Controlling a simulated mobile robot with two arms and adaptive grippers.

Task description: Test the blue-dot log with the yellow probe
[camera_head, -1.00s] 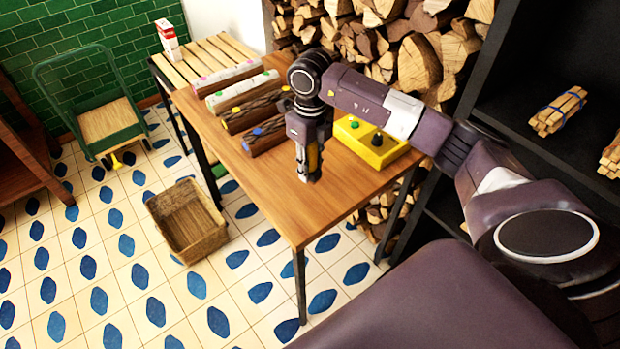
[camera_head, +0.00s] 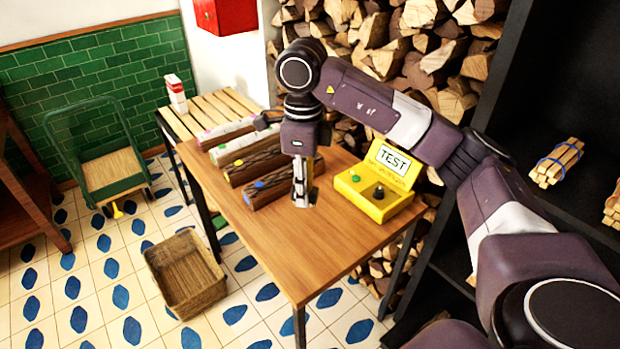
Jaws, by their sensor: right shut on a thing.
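The blue-dot log (camera_head: 262,193) is the nearest of several logs lying side by side on the wooden table (camera_head: 290,245). Its blue dot (camera_head: 259,185) faces up near the left end. My right gripper (camera_head: 304,197) points down in front of the log's right part and hides some of it. It is shut on what looks like the yellow probe (camera_head: 309,173), of which only a sliver shows. I cannot tell whether the probe touches the log. The yellow test box (camera_head: 376,205) with a TEST sign stands to the right of the gripper. My left gripper is not in view.
A slatted table (camera_head: 215,112) adjoins at the back, with a carton (camera_head: 176,92). A wicker basket (camera_head: 180,292) stands on the floor. The table's front is clear.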

